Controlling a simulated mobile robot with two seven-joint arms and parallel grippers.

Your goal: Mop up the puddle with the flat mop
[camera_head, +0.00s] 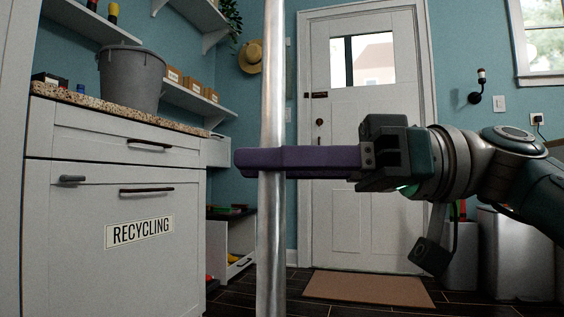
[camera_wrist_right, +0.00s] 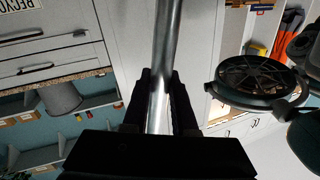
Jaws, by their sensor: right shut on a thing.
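A shiny metal pole (camera_head: 272,80), the mop's handle by its look, stands upright in front of me and runs out of the head view at top and bottom. My right gripper (camera_head: 270,162), with purple fingers, reaches in from the right and is shut on this pole. The right wrist view shows the pole (camera_wrist_right: 163,60) between the dark fingers of the gripper (camera_wrist_right: 160,110). The mop's flat head and the puddle are not in view. My left gripper is not in view.
A white recycling cabinet (camera_head: 70,240) with a speckled counter and a grey bucket (camera_head: 131,80) stands at the left. A white door (camera_head: 372,120) with a brown mat (camera_head: 368,289) is behind. Metal bins (camera_head: 505,250) stand at the right. Some dark floor shows before the mat.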

